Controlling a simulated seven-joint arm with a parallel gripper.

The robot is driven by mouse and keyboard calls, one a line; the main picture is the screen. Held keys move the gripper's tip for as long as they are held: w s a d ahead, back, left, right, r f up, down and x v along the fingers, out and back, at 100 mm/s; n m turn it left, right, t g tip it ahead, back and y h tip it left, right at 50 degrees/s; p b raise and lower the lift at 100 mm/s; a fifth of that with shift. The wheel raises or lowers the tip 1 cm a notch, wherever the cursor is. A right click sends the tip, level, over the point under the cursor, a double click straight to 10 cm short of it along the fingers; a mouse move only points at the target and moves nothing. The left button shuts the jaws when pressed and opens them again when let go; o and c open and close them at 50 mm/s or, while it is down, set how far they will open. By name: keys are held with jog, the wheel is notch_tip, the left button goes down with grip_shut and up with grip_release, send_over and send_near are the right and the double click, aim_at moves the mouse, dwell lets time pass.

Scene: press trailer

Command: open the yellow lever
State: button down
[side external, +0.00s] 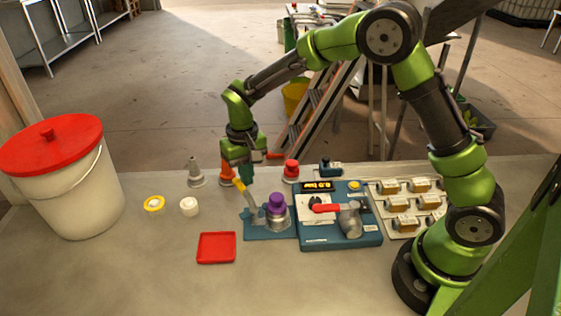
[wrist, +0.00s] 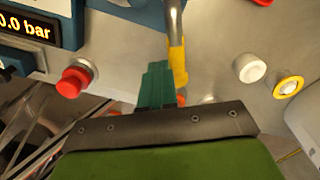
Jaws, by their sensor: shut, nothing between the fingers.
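The yellow lever (side external: 239,188) rises tilted up and to the left from a small blue base plate (side external: 260,232) beside a purple-topped cylinder (side external: 277,203). In the wrist view the yellow grip of the lever (wrist: 178,62) is right beside my gripper's teal fingers. My gripper (side external: 246,178) points down just at the upper end of the lever, and its fingers also show in the wrist view (wrist: 156,82). The fingers are shut with nothing between them. They look very close to the lever; I cannot tell whether they touch it.
A blue console (side external: 340,238) with a red handle (side external: 325,208) stands right of the lever base. A red button (side external: 291,168) is behind. A red tray (side external: 216,247), white cap (side external: 189,206), yellow ring (side external: 154,203) and lidded bucket (side external: 68,195) lie left. The front table is clear.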

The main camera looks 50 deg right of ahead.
jog(key=shift+w+a, duration=0.4)
jog(key=shift+a, duration=0.3)
jog(key=shift+w+a, duration=0.25)
jog(key=shift+a, duration=1.15)
jog(key=shift+s+a, duration=0.25)
jog(key=shift+a, duration=1.05)
